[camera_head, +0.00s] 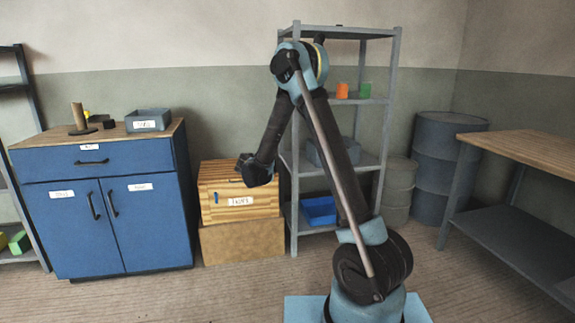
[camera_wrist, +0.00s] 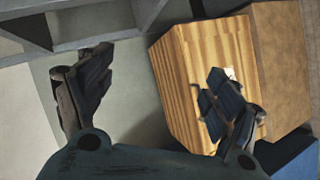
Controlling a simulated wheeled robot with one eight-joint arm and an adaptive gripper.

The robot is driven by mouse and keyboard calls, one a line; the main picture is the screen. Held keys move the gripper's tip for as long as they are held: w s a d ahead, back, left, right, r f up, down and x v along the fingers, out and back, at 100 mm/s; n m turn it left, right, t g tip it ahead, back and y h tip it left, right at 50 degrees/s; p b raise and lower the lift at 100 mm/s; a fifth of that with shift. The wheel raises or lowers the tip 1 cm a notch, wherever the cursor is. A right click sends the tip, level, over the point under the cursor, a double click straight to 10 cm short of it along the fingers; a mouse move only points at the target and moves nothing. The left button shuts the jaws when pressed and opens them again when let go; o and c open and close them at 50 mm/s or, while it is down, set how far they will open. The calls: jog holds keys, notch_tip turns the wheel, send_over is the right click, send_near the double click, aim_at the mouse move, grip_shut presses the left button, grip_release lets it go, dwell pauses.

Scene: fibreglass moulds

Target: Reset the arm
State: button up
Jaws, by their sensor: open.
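My arm stands in the middle of the head view, raised and bent at the elbow, with its forearm hanging down to the left. My gripper (camera_head: 247,168) is at the end of that forearm, in front of the wooden box by the shelf. In the wrist view my gripper (camera_wrist: 150,98) has its two dark fingers wide apart with nothing between them. The wooden box (camera_wrist: 190,65) shows behind and between the fingers, with the right finger overlapping it. I cannot tell the exact gap between the gripper and the box.
A blue cabinet (camera_head: 105,210) with a grey bin (camera_head: 147,120) on top stands left. A grey shelf (camera_head: 391,130) with a blue tray (camera_head: 318,211) is behind my arm. Dark barrels (camera_head: 432,165) and a wooden-topped table (camera_head: 530,150) stand right. Floor at front left is clear.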

jog(key=s+d+r+m+g+h, duration=0.1)
jog(key=s+d+r+m+g, duration=0.3)
jog(key=s+d, duration=0.75)
jog(key=s+d+r+m+g, duration=0.2)
jog(key=s+d+r, duration=0.3)
jog(key=s+d, duration=0.65)
jog(key=s+d+f+m+g+y, duration=0.15)
jog(key=s+d, duration=0.25)
jog(key=s, duration=0.4)
jog(key=s+d+f+m+g, duration=0.1)
jog(key=s+d+m, duration=0.1)
jog(key=s+d, duration=0.5)
jog(key=s+a+f+m+g+y, duration=0.1)
jog(key=s+f, duration=0.2)
jog(key=s, duration=0.5)
jog(key=s+a+f+m+g+y, duration=0.1)
jog(key=s+a+f, duration=0.1)
jog(key=s, duration=0.7)
jog(key=shift+s+a+f, duration=0.15)
jog(key=shift+a+f, duration=0.15)
jog(key=shift+f, duration=0.3)
jog(key=shift+y, duration=0.25)
